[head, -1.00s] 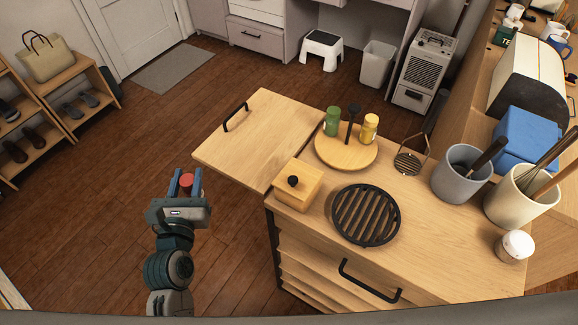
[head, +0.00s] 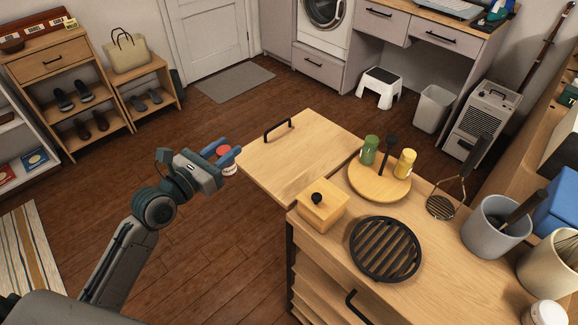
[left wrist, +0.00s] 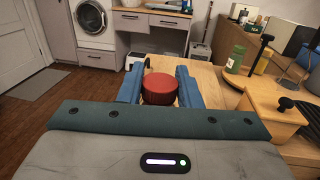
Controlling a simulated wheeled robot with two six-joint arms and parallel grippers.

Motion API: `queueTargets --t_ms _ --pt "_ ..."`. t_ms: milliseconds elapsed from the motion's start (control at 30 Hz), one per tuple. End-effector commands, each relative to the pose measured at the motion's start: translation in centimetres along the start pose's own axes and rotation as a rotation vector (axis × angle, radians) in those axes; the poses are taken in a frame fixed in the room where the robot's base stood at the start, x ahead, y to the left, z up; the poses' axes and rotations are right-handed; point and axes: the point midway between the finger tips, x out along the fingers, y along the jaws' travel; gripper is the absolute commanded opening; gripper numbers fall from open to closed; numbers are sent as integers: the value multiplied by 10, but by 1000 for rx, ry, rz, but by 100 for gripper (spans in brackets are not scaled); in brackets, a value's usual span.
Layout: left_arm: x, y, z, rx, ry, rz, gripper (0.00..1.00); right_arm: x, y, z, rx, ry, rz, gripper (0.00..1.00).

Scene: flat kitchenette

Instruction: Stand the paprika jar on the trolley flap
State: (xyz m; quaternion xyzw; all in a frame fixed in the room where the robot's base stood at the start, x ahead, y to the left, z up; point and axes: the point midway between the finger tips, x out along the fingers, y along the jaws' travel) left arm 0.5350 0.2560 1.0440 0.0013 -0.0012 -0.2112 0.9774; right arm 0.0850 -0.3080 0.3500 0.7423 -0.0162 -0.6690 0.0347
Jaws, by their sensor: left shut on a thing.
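The paprika jar (head: 227,163) has a red lid and a pale label. My left gripper (head: 222,152) is shut on it and holds it beside the left edge of the trolley flap (head: 290,160), a raised wooden leaf with a black handle. In the left wrist view, the red lid of the jar (left wrist: 159,89) sits between the blue fingers, with the flap (left wrist: 205,78) beyond it. The jar's lower part is hidden there. The flap's top is bare. My right gripper is not in view.
The trolley top (head: 455,245) joins the flap. It carries a round wooden tray (head: 379,190) with a green jar (head: 369,150) and a yellow jar (head: 404,163), a wooden box (head: 321,209), a black trivet (head: 385,250) and a grey utensil pot (head: 494,230).

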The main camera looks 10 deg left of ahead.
Motion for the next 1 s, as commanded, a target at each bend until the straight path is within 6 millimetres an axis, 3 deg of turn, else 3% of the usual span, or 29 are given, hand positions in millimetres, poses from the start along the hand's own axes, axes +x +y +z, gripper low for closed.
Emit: queueTargets --t_ms 367,800,1000 --pt "42 -23 -2 -7 -6 -1 7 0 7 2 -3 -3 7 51" --pt "112 -64 -9 -6 -3 -2 7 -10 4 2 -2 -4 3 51" --pt "130 -74 -12 -1 -2 -2 7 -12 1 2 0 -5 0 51"
